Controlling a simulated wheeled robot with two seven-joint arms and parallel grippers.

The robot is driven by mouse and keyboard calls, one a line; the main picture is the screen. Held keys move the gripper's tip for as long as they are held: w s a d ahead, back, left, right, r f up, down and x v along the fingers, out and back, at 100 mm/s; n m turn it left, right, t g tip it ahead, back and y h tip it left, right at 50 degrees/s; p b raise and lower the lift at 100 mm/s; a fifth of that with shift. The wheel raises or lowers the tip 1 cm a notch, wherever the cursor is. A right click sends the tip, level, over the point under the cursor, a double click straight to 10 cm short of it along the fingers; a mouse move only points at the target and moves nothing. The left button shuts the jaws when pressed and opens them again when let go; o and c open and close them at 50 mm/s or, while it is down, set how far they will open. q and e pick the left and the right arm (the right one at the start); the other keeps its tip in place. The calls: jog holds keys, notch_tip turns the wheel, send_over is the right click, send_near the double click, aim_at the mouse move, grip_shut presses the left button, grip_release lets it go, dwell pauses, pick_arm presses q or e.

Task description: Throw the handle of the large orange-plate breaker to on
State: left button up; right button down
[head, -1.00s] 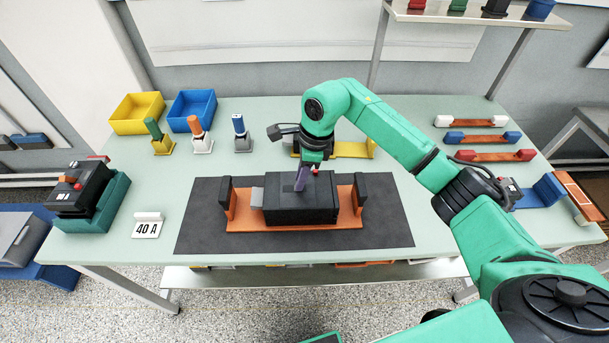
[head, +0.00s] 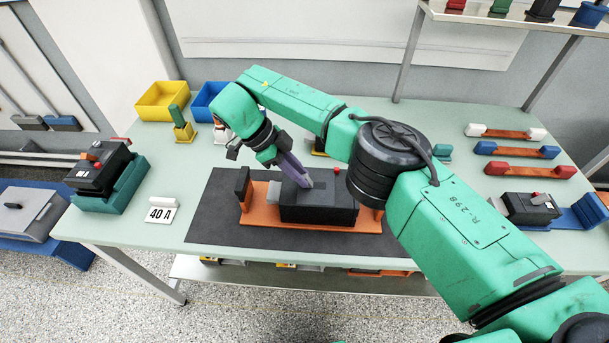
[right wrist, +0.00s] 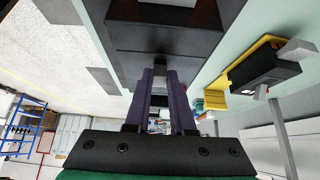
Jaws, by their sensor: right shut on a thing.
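My left gripper is not in view.
Another black breaker in a green cradle (head: 118,195) stands at the left, beside a 40 A card (head: 162,212). Yellow (head: 167,103) and blue bins are at the back left. Coloured fuse links (head: 510,133) and another black breaker (head: 530,207) are at the right. The mat's front (head: 300,248) is clear.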

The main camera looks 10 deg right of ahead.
jog(key=shift+a+f+h, duration=0.2)
jog(key=shift+h, duration=0.2)
jog(key=c, duration=0.8)
grip_release()
jog(key=shift+a, duration=0.1)
jog(key=shift+o, duration=0.2)
